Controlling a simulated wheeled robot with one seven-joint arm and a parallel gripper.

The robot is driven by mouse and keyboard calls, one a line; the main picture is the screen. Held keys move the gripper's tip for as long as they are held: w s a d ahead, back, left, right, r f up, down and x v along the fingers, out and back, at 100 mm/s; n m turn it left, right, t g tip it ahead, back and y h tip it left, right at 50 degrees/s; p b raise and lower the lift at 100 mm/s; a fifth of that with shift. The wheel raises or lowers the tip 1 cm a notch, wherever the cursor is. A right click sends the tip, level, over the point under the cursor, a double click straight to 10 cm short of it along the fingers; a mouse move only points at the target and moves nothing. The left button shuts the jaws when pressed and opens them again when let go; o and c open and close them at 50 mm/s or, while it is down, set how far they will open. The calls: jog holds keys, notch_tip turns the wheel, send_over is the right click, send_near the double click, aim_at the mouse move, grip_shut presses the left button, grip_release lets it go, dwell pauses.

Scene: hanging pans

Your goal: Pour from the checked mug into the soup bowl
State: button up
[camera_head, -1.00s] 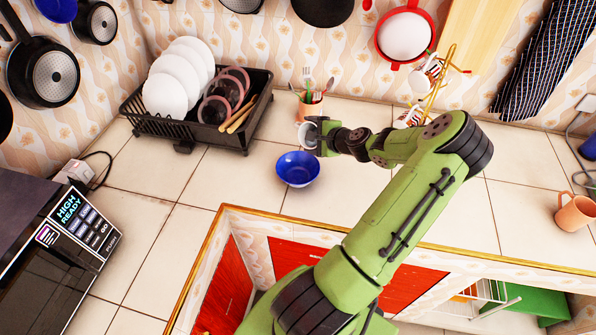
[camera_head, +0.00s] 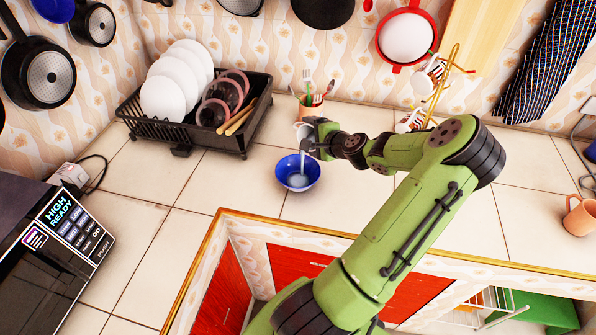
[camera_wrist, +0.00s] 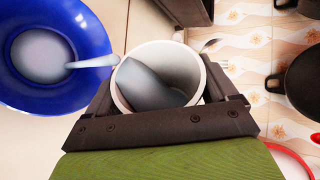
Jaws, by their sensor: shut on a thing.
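The blue soup bowl (camera_head: 311,175) stands on the tiled counter, also at the upper left of the wrist view (camera_wrist: 93,38). My gripper (camera_head: 311,137) is shut on a mug (camera_head: 301,129), just above and behind the bowl. In the wrist view the mug (camera_wrist: 178,53) shows a white rim and inside between the fingers; its checked outside cannot be made out. It is tilted towards the bowl. Pale grey liquid (camera_wrist: 150,85) lies in the mug, and a stream (camera_head: 303,160) runs over its rim into the bowl. A pool of liquid (camera_wrist: 40,55) covers the bowl's bottom.
A terracotta utensil pot (camera_head: 311,104) stands right behind the gripper. A black dish rack (camera_head: 185,132) with plates is at the left back. A mug rack (camera_head: 437,95) is right of the arm. A microwave (camera_head: 40,265) stands front left. Counter left of the bowl is clear.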

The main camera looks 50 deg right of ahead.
jog(key=shift+w+a+f+n+h+b, duration=0.1)
jog(key=shift+a+f+n+h+b, duration=0.3)
jog(key=shift+b, duration=0.5)
jog(key=shift+a+f+n+h+b, duration=0.1)
jog(key=shift+a+f+b, duration=0.1)
jog(key=shift+a+b, duration=0.55)
jog(key=shift+a+r+n+h+b, duration=0.15)
jog(key=shift+n+h+b, duration=0.35)
jog(key=shift+b, duration=1)
